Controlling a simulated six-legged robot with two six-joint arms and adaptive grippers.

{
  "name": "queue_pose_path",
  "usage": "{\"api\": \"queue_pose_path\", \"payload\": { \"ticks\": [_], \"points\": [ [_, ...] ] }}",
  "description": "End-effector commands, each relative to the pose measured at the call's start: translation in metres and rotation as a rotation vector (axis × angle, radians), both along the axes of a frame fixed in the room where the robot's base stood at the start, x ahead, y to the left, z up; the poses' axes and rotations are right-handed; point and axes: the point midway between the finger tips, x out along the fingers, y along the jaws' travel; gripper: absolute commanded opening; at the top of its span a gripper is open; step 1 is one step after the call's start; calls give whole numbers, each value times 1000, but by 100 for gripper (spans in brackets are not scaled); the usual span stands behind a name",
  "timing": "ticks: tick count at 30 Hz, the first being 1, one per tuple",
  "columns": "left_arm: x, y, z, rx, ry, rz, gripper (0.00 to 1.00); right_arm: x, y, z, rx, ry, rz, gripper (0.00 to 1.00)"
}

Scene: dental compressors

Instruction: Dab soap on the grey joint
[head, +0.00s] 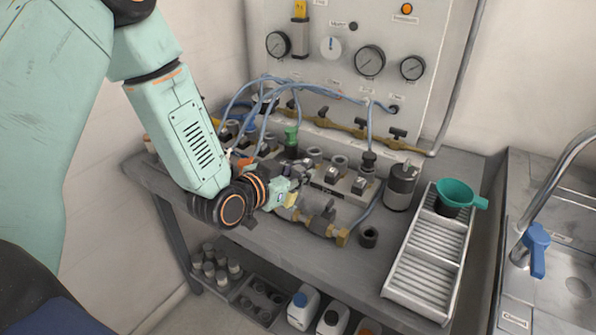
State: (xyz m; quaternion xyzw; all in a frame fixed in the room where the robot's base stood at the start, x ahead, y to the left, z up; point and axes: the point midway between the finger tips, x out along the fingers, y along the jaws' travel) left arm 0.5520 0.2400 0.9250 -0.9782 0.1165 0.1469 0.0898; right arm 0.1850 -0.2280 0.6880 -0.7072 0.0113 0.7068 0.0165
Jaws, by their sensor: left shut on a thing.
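My left gripper (300,183) is over the bench, in the middle of the view, in front of a row of grey and dark fittings. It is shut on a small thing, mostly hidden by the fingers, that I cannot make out. Several grey fittings stand close by, one of them a grey block with a round top (338,165) just right of the fingers. I cannot tell which is the grey joint, or whether the held thing touches any fitting. A small dark open cup (369,237) stands at the bench's front. My right gripper is not in view.
A brass valve assembly (322,224) lies in front of the gripper. Blue hoses (300,88) loop from the gauge panel (340,20) down to the fittings. A grey canister (401,187), a ribbed white tray (425,260) with a green funnel (456,194), and a sink are to the right.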

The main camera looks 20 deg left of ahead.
Motion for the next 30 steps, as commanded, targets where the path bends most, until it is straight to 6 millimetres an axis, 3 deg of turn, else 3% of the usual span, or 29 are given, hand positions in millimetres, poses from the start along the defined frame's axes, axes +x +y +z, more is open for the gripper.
{"api": "queue_pose_path", "payload": {
  "ticks": [14,30],
  "points": [
    [-1,0,1,0,6,-1,0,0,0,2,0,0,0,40],
    [-1,0,39,1,2,0,0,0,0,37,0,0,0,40]
  ]
}}
